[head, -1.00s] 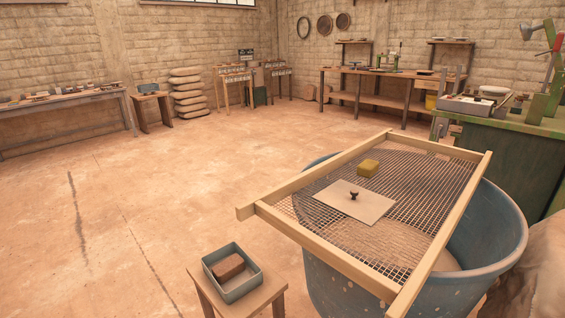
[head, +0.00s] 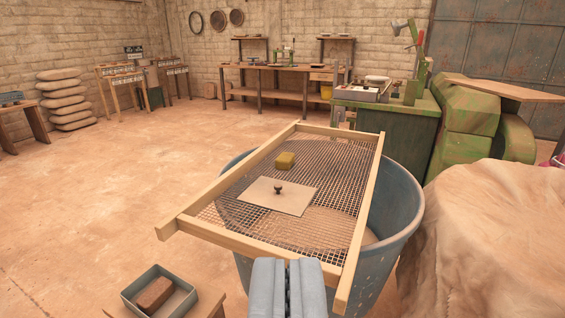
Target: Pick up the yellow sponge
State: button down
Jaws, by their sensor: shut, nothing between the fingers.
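The yellow sponge (head: 285,160) is a small block resting on the wire mesh of a wooden-framed screen (head: 225,236). The screen lies across the top of a large blue tub (head: 405,215). A flat pale board with a dark knob (head: 300,201) lies on the mesh just nearer to me than the sponge. My gripper (head: 287,264) shows at the bottom middle, in front of the screen's near edge. Its fingers are shut and empty, well short of the sponge.
A grey-blue tray (head: 184,304) with a brown block (head: 154,295) sits on a stool at the lower left. A cloth-covered heap (head: 495,240) stands right of the tub. A green machine (head: 390,130) stands behind it.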

aim_at(285, 160)
jog(key=i+j, duration=0.15)
jog(key=i, duration=1.5)
